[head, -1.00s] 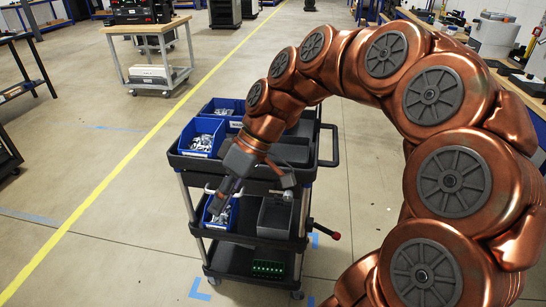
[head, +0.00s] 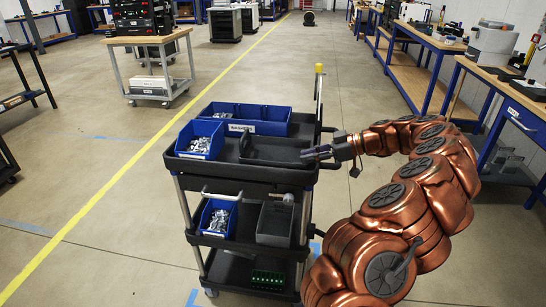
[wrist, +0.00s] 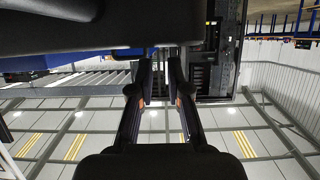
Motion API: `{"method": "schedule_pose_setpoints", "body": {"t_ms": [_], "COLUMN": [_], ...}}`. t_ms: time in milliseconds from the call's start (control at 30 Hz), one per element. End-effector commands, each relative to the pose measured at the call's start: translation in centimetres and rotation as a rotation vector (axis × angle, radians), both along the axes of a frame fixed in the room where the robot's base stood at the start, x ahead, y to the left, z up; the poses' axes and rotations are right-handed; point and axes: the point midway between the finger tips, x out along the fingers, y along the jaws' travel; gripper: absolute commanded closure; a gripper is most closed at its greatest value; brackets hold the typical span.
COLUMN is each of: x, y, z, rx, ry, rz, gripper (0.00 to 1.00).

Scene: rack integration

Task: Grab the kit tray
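A dark open tray (head: 275,151) that looks like the kit tray sits on the top shelf of a black cart (head: 190,172). No parts show inside it. My gripper (head: 308,154) is level, pointing left at the tray's right end. The head view does not settle whether the fingers touch it. In the wrist view my gripper's two fingers (wrist: 160,82) stand apart with a gap between them. A large dark surface (wrist: 60,28) fills that view's upper left, close to the fingers; I cannot tell which part it is.
A blue bin of metal parts (head: 201,140) stands left of the tray, and a long labelled blue bin (head: 270,126) behind it. The lower shelf holds another blue bin (head: 218,217) and a grey bin (head: 274,224).

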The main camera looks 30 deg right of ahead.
Motion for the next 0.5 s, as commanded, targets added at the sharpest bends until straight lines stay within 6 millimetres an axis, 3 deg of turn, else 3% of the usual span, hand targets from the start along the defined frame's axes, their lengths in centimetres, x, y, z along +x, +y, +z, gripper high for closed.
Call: {"method": "schedule_pose_setpoints", "body": {"t_ms": [500], "x": [2.5], "y": [2.6], "z": [-1.7], "rx": [-0.001], "ry": [0.002], "rz": [0.001], "gripper": [0.83]}}
